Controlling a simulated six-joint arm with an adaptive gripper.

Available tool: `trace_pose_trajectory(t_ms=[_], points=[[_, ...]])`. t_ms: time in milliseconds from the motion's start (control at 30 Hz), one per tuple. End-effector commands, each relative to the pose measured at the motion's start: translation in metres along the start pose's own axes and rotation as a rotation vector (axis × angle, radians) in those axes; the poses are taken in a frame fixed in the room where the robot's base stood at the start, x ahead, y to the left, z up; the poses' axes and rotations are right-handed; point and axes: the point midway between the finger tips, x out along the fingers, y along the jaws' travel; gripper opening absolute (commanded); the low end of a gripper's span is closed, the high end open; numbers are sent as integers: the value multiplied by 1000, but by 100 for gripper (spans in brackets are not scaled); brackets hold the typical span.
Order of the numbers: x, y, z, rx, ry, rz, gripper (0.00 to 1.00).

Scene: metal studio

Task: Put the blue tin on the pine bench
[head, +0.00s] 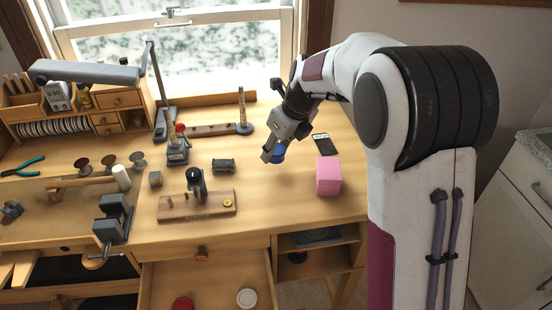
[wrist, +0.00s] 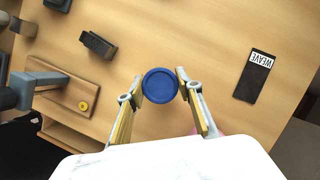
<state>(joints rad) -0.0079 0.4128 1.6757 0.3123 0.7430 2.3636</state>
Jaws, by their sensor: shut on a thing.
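The blue tin (wrist: 160,85) is round and sits between the two fingers of my gripper (wrist: 158,92) in the wrist view. My gripper is shut on it. In the head view the blue tin (head: 279,152) shows partly behind my gripper (head: 272,154), over the right part of the pine bench (head: 270,205). I cannot tell whether the tin touches the bench top or hangs just above it.
A pink block (head: 328,176) stands right of my gripper, with a black card (head: 321,144) behind it. A small dark metal block (head: 223,165) and a wooden board with a clamp (head: 215,208) lie to the left. An open drawer (head: 215,285) juts out in front.

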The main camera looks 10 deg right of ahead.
Motion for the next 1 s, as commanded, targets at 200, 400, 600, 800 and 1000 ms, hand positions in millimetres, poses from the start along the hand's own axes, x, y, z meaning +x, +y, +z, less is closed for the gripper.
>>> trace_pose_trajectory(t_ms=[200, 400, 600, 800, 1000], points=[[20, 1, -9, 1, 3, 2, 14], [32, 0, -14, 0, 1, 0, 14], [32, 0, -14, 0, 0, 0, 14], [34, 0, -14, 0, 1, 0, 14], [35, 0, -15, 0, 1, 0, 52]])
